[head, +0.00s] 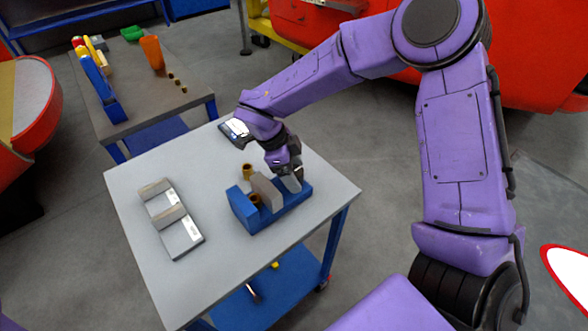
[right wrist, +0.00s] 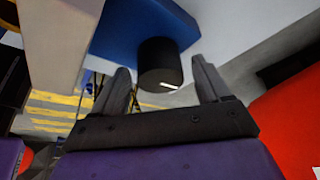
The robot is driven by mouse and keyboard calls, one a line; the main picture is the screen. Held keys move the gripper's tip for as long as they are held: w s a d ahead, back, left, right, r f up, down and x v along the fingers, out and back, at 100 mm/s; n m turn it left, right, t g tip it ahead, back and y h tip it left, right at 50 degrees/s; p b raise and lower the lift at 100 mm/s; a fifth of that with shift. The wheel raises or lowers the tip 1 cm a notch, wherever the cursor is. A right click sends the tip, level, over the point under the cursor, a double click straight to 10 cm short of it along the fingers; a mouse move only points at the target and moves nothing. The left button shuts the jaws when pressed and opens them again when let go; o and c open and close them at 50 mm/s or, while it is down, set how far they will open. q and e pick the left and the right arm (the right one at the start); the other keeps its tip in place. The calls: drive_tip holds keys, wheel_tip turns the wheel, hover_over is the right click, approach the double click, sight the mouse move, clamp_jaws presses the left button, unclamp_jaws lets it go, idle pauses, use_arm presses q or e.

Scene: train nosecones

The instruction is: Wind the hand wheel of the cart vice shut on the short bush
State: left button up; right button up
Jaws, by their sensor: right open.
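The blue cart vice (head: 277,215) sits on the grey cart top, with a grey jaw block (head: 266,192) across it. A brass bush (head: 255,200) is in the vice between the blue end and the grey block, partly hidden. My right gripper (head: 291,175) is at the vice's right end, pointing down. In the right wrist view its two fingers (right wrist: 160,84) are open on either side of a dark round knob, apparently the hand wheel (right wrist: 160,62), next to the vice's blue body (right wrist: 140,22). I see no clear grip on it. My left gripper is not in view.
Another brass bush (head: 247,171) stands on the cart top (head: 135,183) behind the vice. A grey stepped fixture (head: 172,219) lies to the left.

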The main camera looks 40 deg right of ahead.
drive_tip(key=shift+d+f, duration=0.1)
drive_tip(key=shift+f, duration=0.1)
drive_tip(key=c, duration=1)
drive_tip(key=shift+r+m+p, duration=0.3)
drive_tip(key=shift+m+p, duration=0.2)
drive_tip(key=shift+p, duration=0.35)
drive_tip(key=shift+f+m+y, duration=0.15)
drive_tip(key=shift+m+y, duration=0.15)
drive_tip(key=shift+f+g, duration=0.1)
drive_tip(key=shift+g, duration=0.2)
drive_tip(key=o, duration=1)
drive_tip(key=b+v, duration=0.1)
drive_tip(key=v, duration=0.9)
drive_tip(key=shift+r, duration=0.3)
